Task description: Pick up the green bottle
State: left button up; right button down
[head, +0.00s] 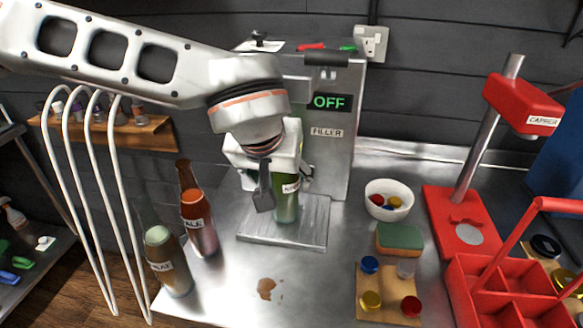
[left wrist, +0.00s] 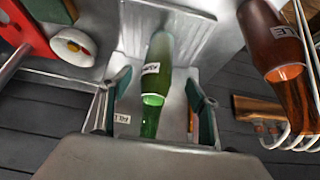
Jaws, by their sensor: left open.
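The green bottle (head: 286,208) stands upright on the metal tray (head: 258,228) of the filler (head: 327,160). Its label is partly visible, and its top is hidden by my gripper in the head view. My left gripper (head: 284,187) is open, its fingers on either side of the bottle's upper part. In the left wrist view the green bottle (left wrist: 155,85) lies between the open fingers of the left gripper (left wrist: 152,108), with gaps on both sides. My right gripper is not in view.
A brown ALE bottle (head: 198,225) and a WHEAT bottle (head: 166,262) stand left of the tray. A white bowl of caps (head: 389,200), a sponge (head: 399,239), a wooden cap board (head: 388,293), and a red capper (head: 462,222) stand right. A brown spill (head: 267,288) marks the counter in front.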

aim_at(286, 185)
pick_arm(q)
jog(key=shift+w+d+f, duration=0.15)
jog(key=shift+w+f, duration=0.2)
jog(key=shift+w, duration=0.2)
jog(key=shift+w+f, duration=0.25)
jog(key=shift+f, duration=0.45)
jog(key=shift+w+d+x, duration=0.1)
jog(key=shift+x, duration=1.2)
jog(key=shift+w+d+x, duration=0.1)
jog(key=shift+d+x, duration=0.05)
jog(key=shift+x, duration=1.15)
jog(key=shift+r, duration=0.2)
jog(key=c, duration=1.7)
